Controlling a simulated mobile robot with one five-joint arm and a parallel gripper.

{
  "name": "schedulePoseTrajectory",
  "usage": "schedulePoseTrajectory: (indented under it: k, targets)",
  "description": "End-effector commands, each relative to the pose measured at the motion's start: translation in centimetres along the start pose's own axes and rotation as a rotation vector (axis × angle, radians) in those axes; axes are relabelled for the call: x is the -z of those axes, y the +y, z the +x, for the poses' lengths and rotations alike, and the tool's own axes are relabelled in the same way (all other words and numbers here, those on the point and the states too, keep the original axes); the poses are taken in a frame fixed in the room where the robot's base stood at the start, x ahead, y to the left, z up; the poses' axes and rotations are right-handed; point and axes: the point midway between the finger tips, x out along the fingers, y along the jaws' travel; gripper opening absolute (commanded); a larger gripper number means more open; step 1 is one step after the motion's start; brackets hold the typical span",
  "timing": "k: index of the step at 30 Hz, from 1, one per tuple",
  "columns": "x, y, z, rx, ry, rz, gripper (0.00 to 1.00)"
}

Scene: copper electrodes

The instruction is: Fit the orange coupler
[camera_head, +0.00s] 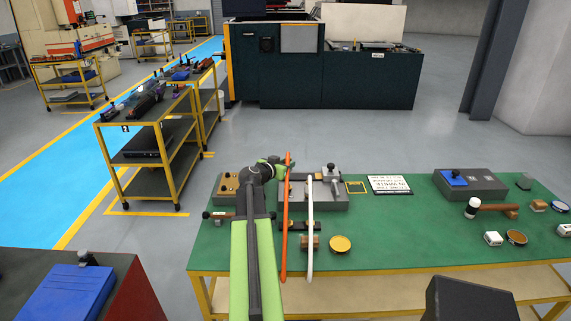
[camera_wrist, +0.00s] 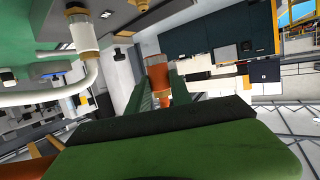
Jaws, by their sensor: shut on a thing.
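The orange coupler (camera_wrist: 158,76) is between the two green fingers of my gripper (camera_wrist: 160,92) in the wrist view, and the fingers are shut on it. In the head view my gripper (camera_head: 277,164) is above the far edge of the green workbench, beside the top of the orange hose (camera_head: 285,220). The hose hangs down past the bench's near edge. The coupler's mating end is not clear. A white hose (camera_head: 310,225) stands just right, with its pale coupler (camera_wrist: 84,38) at upper left of the wrist view. A grey fixture block (camera_head: 338,199) lies behind and around the hoses.
The green workbench (camera_head: 400,240) also carries a white sign card (camera_head: 390,185), a yellow square frame (camera_head: 356,187), a yellow round tin (camera_head: 340,244) and a grey box with a blue plate (camera_head: 470,184). A hammer (camera_head: 490,209) lies at right.

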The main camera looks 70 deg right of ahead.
Motion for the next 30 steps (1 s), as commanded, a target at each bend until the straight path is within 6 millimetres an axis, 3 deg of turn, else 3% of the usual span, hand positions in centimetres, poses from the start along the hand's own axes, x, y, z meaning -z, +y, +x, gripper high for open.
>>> schedulePoseTrajectory:
  k: [12, 30]
  targets:
    - [-4.6, -0.1, 1.4, 0.001, 0.000, -0.001, 0.00]
    - [-4.8, -0.1, 1.4, 0.001, 0.000, -0.001, 0.00]
